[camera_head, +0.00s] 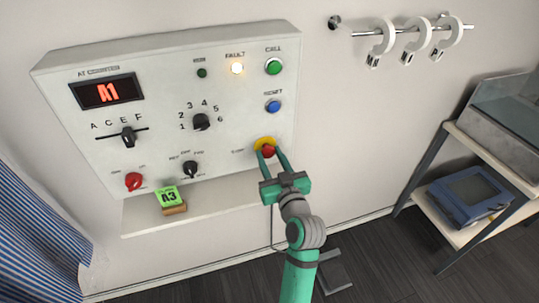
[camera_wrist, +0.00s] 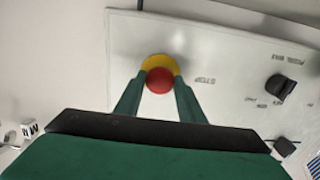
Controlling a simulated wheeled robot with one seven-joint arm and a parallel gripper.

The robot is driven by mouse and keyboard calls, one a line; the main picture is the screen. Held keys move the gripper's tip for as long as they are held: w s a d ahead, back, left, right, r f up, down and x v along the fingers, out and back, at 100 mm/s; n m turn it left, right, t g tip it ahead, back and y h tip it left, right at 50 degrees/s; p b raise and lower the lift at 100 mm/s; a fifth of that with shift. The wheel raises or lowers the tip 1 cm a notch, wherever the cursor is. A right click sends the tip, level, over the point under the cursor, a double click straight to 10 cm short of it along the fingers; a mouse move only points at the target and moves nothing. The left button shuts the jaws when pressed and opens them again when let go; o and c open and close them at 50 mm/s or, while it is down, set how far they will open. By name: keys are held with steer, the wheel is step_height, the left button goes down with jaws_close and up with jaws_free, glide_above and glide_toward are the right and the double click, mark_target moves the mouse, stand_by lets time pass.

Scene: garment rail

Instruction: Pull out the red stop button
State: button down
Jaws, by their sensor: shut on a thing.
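The red stop button (camera_head: 268,151) sits on a yellow round base at the lower right of the white control panel (camera_head: 150,100). In the wrist view the red button (camera_wrist: 159,80) lies between my two fingers, with the yellow base (camera_wrist: 160,62) behind it. My gripper (camera_head: 270,154) reaches up to the panel from below, and its fingers are closed on the sides of the button. In the wrist view my gripper (camera_wrist: 158,88) hides the button's lower surroundings. How far the button stands out from its base I cannot tell.
A blue button (camera_head: 273,106) and a green button (camera_head: 274,66) are above. A small shelf (camera_head: 225,198) under the panel holds a green A3 card (camera_head: 168,197).

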steer(key=shift+s+d, duration=0.15)
steer(key=shift+s, duration=0.2)
steer(key=c, duration=1.2)
jaws_free()
steer(key=v, duration=1.1)
